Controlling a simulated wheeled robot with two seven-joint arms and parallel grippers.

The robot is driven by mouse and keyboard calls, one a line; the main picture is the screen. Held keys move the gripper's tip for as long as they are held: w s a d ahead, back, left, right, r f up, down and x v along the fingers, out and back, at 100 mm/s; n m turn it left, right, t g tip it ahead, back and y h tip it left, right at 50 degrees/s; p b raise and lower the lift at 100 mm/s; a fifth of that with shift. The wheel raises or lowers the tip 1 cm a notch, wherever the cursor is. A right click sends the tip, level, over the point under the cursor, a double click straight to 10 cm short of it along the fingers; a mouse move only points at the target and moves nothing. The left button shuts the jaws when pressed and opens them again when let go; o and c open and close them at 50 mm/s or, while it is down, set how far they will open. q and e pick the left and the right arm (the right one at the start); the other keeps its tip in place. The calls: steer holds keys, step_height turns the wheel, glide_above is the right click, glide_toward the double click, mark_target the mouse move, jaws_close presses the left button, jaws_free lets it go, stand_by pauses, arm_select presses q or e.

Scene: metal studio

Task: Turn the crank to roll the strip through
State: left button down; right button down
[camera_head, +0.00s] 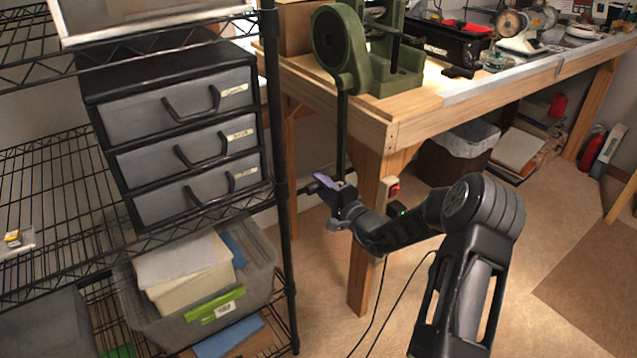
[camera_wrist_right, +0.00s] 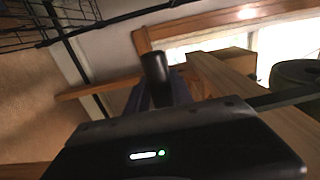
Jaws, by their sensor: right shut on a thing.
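The green rolling mill (camera_head: 402,78) stands on the left end of the wooden workbench. Its round green gear housing (camera_head: 331,42) faces the shelf. The black crank arm (camera_head: 342,130) hangs straight down from it, past the bench edge. My right gripper (camera_head: 337,190) is at the crank's lower end, shut on the black crank handle (camera_wrist_right: 155,72). In the right wrist view the handle's tip sticks up beyond the gripper body. I cannot make out the strip in either view. My left gripper is not in view.
A black wire shelf (camera_head: 283,200) with a grey drawer unit (camera_head: 180,105) stands close left of the crank. The wooden bench leg (camera_head: 366,240) is just right of my gripper. A bin (camera_head: 452,160) sits under the bench. The floor in front is mostly clear.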

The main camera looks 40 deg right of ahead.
steer(key=s+r+p, duration=0.1)
steer(key=s, duration=0.7)
steer(key=shift+r+p, duration=0.35)
steer(key=shift+p, duration=0.05)
steer(key=shift+s+r, duration=0.1)
steer(key=shift+s, duration=0.1)
